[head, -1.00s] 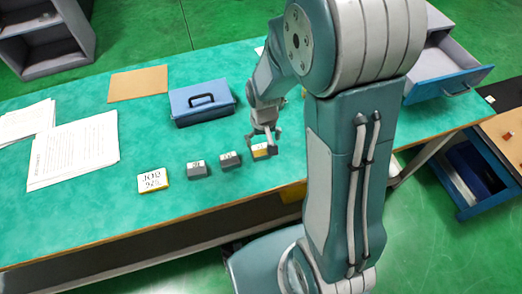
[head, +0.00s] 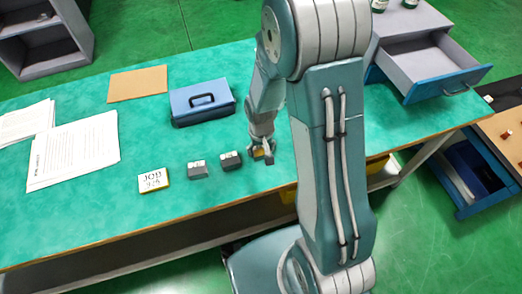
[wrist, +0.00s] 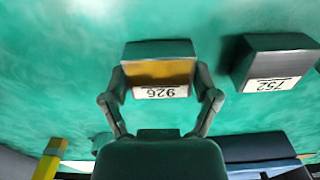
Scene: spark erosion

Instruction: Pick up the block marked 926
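The block marked 926 (wrist: 160,68) has a grey top, a yellow-brown face and a white label, upside down in the wrist view. My gripper (wrist: 160,84) has one finger on each side of it, right up against its sides. I cannot tell whether the fingers press on it or a thin gap remains. In the head view my gripper (head: 262,152) reaches down over the block at the right end of a row, mostly covering it. The block appears to rest on the green bench top.
A dark block marked 752 (wrist: 276,62) stands close beside it. Another grey block (head: 197,170) and a card reading JOB 926 (head: 154,180) lie further left. A blue toolbox (head: 202,108) stands behind the row. Papers (head: 75,150) lie left; an open drawer (head: 440,75) is right.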

